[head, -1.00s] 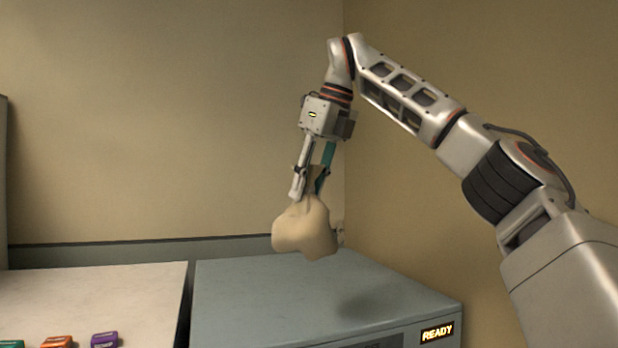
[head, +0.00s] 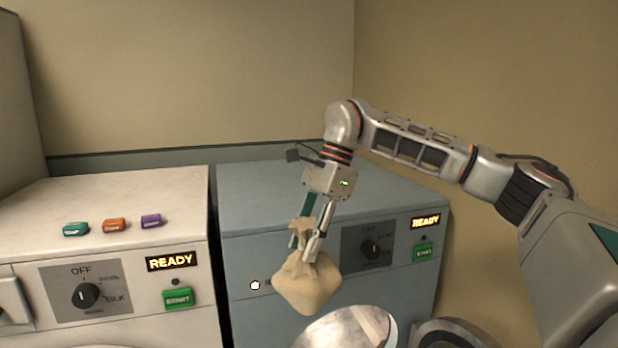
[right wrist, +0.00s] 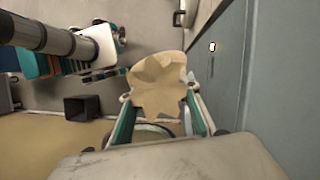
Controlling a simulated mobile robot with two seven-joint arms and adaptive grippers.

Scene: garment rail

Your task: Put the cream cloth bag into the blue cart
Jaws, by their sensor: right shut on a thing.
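My right gripper (head: 308,248) is shut on the gathered neck of the cream cloth bag (head: 306,286). The bag hangs below the fingers, in front of the blue-grey machine, clear of its top. In the right wrist view the bag (right wrist: 158,82) shows between the two fingers (right wrist: 158,118). My left gripper does not show in the head view. I cannot make out the blue cart for certain in either view.
The blue-grey machine (head: 270,195) has a dial, a READY display and a rounded metallic part (head: 350,328) below the bag. A white machine (head: 130,200) stands left, with three small coloured boxes on top. A dark open box (right wrist: 82,107) shows in the right wrist view.

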